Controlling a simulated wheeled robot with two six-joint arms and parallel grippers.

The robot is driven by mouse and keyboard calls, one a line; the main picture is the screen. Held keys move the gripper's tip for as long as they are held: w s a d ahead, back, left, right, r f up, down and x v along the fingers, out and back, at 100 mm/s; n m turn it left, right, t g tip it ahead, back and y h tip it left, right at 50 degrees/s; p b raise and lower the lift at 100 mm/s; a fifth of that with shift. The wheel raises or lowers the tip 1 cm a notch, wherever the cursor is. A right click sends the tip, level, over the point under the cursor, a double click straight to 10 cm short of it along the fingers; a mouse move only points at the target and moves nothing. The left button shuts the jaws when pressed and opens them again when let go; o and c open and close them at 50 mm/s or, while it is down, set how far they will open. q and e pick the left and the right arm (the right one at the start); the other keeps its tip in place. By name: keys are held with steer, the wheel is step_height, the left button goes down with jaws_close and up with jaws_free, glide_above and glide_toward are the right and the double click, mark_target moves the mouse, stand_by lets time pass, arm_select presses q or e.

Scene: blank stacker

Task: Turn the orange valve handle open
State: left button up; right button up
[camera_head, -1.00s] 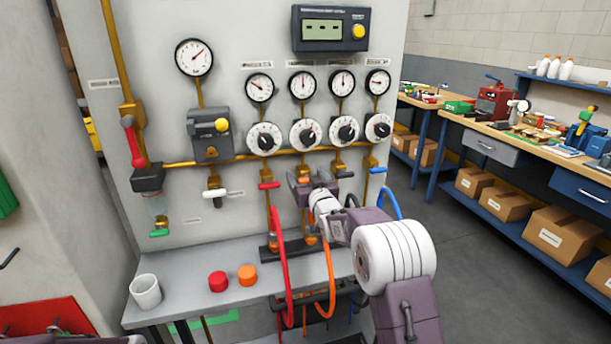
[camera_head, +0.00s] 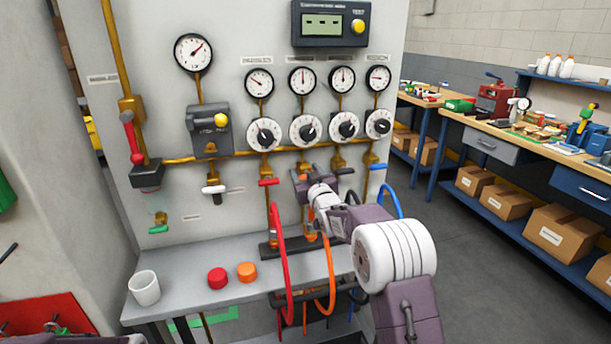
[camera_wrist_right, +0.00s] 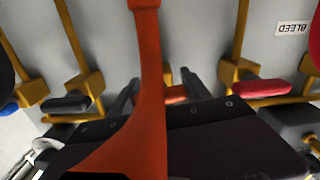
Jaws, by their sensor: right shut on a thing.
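The orange valve handle (camera_wrist_right: 176,95) shows as a small orange piece between the dark fingers in the right wrist view. My right gripper (camera_wrist_right: 160,96) is shut on it. In the head view my right gripper (camera_head: 308,187) is at the panel's lower valve row, between the red handle (camera_head: 268,182) and the black handle (camera_head: 344,171). There the gripper hides most of the orange handle, so its exact angle is unclear. An orange hose (camera_wrist_right: 151,110) crosses in front of the fingers in the wrist view. My left gripper is not in view.
A red hose (camera_head: 279,250) and a blue hose (camera_head: 391,203) hang on either side of my right gripper. The shelf below holds a white cup (camera_head: 144,288), a red cap (camera_head: 217,278) and an orange cap (camera_head: 246,272). Gauges and dials sit above the valves.

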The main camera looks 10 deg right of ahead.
steer(key=n+b, duration=0.3)
steer(key=n, duration=0.1)
steer(key=shift+f, duration=0.2)
steer(key=n+b, duration=0.4)
steer(key=n, duration=0.1)
steer(key=n+b, duration=0.3)
steer(key=n, duration=0.1)
steer(key=shift+a, duration=0.1)
steer(key=shift+n+b, duration=1.15)
steer(key=shift+n, duration=0.55)
steer(key=shift+r, duration=0.1)
steer(key=o, duration=1.4)
steer(key=shift+c, duration=0.2)
